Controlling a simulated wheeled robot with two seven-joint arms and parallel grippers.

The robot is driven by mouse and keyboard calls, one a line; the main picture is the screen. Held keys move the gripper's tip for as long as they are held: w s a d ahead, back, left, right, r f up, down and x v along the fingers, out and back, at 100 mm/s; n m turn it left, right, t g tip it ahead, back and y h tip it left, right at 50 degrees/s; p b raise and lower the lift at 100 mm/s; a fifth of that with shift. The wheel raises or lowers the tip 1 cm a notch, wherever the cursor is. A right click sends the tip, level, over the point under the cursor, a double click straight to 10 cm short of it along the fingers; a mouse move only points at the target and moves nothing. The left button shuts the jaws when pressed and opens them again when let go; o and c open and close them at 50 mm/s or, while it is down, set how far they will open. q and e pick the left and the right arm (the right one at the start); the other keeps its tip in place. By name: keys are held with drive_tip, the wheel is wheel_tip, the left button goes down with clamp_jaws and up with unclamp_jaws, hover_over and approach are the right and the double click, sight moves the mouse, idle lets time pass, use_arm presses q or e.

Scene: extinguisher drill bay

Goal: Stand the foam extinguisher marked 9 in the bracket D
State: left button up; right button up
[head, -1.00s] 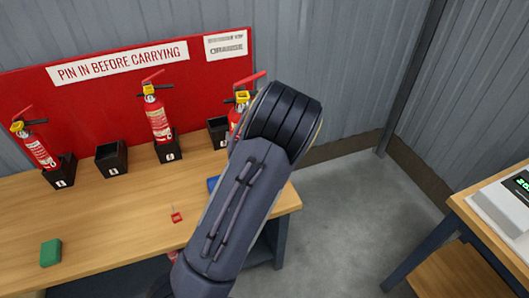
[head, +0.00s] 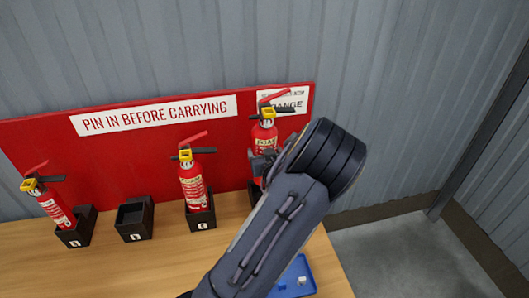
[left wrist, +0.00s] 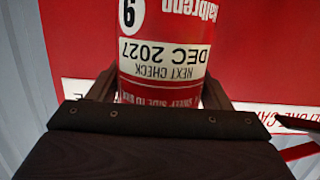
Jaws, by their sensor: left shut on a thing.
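The red extinguisher marked 9 is in my left gripper (head: 264,165), upright in the head view (head: 266,138), with a yellow collar and red lever on top. In the left wrist view its body (left wrist: 165,50) shows the 9 and a "next check Dec 2027" label upside down, between the two fingers of the left gripper (left wrist: 158,90). A black bracket (head: 253,190) is partly visible below it at the right end of the row; its letter is hidden by my arm. The extinguisher's lower end is also hidden. It sits higher than its neighbours. My right gripper is not in view.
Two other extinguishers stand in brackets, one at the left (head: 58,208) and one just left of mine (head: 193,185). An empty black bracket (head: 134,220) is between them. A red sign board (head: 110,165) stands behind. A blue tray (head: 297,276) lies at the front right.

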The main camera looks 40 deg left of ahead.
use_arm(q)
drive_tip(key=shift+w+a+f+b, duration=0.1)
drive_tip(key=shift+f+b, duration=1.85)
drive_tip(key=shift+f, duration=0.3)
idle(0.4)
drive_tip(key=shift+f+b, duration=2.65)
drive_tip(key=shift+b, duration=0.05)
idle(1.4)
idle(0.4)
drive_tip(key=o, duration=1.4)
drive_tip(key=shift+s, duration=0.2)
drive_tip(key=shift+o, duration=0.7)
drive_tip(key=shift+f, duration=0.1)
